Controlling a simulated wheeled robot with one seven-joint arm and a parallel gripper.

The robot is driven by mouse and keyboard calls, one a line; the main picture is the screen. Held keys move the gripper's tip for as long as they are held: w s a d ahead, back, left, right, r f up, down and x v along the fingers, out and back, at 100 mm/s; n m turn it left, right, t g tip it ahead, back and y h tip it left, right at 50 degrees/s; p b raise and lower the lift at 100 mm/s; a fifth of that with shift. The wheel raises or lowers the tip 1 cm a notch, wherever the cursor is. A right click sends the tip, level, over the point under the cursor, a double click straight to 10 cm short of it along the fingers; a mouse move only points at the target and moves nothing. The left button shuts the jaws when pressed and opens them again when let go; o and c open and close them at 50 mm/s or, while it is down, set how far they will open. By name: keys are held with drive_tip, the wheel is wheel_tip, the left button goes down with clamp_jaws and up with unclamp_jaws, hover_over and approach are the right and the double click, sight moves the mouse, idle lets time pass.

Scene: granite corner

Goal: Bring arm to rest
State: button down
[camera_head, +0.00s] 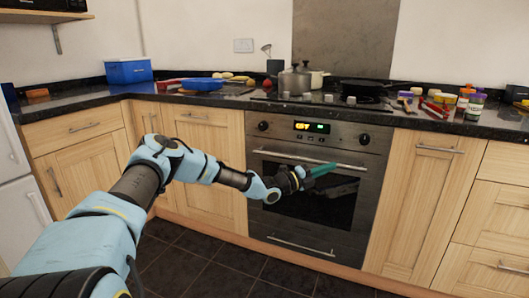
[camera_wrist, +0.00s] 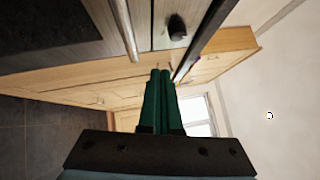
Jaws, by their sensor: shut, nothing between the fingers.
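My arm reaches from the lower left of the head view toward the oven. My gripper (camera_head: 322,170) is in front of the oven door, below the counter edge. Its green fingers point to the right in the head view. In the wrist view the two green fingers of my gripper (camera_wrist: 160,75) lie side by side, closed together, with nothing between them. The oven (camera_head: 318,200) is built in between wooden cabinets, and its door is closed. I cannot tell the exact gap between my gripper and the oven door.
The dark counter (camera_head: 225,99) runs along the wall. It carries a blue box (camera_head: 128,71), a pot (camera_head: 294,82), a pan (camera_head: 366,88) and several jars at the right. The oven handle (camera_head: 308,160) sticks out near my gripper. Dark floor tiles (camera_head: 185,255) are clear below.

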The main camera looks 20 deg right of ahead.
drive_tip(key=s+a+f+m+g+y, duration=0.2)
drive_tip(key=s+a+m+g+y, duration=0.4)
drive_tip(key=s+a+m, duration=0.7)
drive_tip(key=w+a+r+m+t+y, duration=0.15)
drive_tip(key=a+m+y, duration=0.35)
drive_tip(key=a+m, duration=0.5)
drive_tip(key=w+a+m+t+y, duration=0.1)
drive_tip(key=a+m+t+y, duration=0.3)
drive_tip(key=a, duration=1)
drive_tip(key=s+a+r+m+t+y, duration=0.1)
drive_tip(key=s+a+r+m+y, duration=0.2)
drive_tip(key=a, duration=0.7)
drive_tip(key=s+a+r+m+t+y, duration=0.1)
drive_tip(key=s+a+r+m+y, duration=0.25)
drive_tip(key=a, duration=0.65)
wheel_tip(320, 180, up, 14)
drive_tip(key=m+h+p, duration=0.1)
drive_tip(key=p, duration=1.3)
drive_tip(key=shift+w+d+r+m+h, duration=0.15)
drive_tip(key=shift+w+d+m+h, duration=0.05)
drive_tip(key=shift+w+m+h, duration=0.15)
